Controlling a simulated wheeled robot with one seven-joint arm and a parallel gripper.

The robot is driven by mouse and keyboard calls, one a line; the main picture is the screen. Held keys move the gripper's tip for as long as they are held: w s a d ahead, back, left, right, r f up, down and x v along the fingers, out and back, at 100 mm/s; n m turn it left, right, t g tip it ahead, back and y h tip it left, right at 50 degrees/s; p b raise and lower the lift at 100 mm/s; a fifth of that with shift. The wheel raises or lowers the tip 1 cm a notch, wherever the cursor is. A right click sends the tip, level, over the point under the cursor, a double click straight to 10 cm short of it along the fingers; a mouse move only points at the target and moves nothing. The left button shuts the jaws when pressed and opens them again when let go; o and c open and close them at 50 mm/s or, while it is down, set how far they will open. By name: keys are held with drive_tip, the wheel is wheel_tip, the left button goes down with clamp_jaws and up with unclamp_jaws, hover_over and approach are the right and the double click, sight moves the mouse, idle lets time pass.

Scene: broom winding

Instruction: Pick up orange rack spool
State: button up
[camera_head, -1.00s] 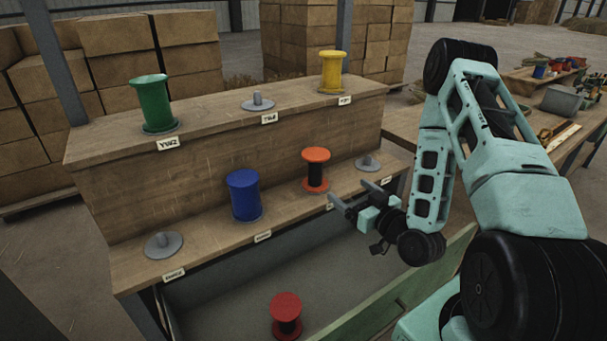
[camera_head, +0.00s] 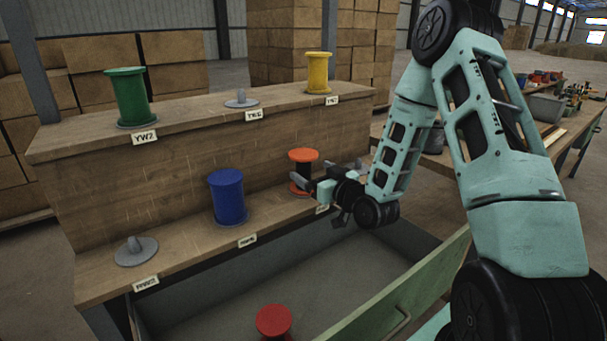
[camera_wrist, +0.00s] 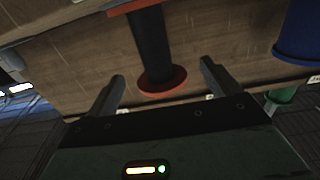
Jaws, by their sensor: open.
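The orange spool (camera_head: 303,156) stands upright on the lower shelf of the wooden rack, with orange flanges and a dark core. My gripper (camera_head: 314,185) is open, in front of the spool, and partly covers its lower part in the head view. In the wrist view the spool's dark core (camera_wrist: 149,45) and one orange flange (camera_wrist: 162,80) show between and beyond the two open fingers (camera_wrist: 163,85). The fingers look apart from the spool. Whether they reach around its core cannot be told.
A blue spool (camera_head: 228,197) stands left of the orange one. Green (camera_head: 132,97) and yellow (camera_head: 319,73) spools stand on the upper shelf. Empty pegs (camera_head: 136,250) (camera_head: 241,98) show on both shelves. A red spool (camera_head: 273,321) is in the open drawer (camera_head: 385,310) below.

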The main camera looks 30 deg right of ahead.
sight(303, 163)
drive_tip(key=shift+w+d+r+p, duration=0.15)
drive_tip(key=shift+w+p, duration=0.1)
drive_tip(key=shift+w, duration=1.25)
drive_tip(key=shift+w+a+r+p, duration=0.1)
drive_tip(key=shift+w+p, duration=0.1)
drive_tip(key=shift+w, duration=1.25)
drive_tip(key=c, duration=1.1)
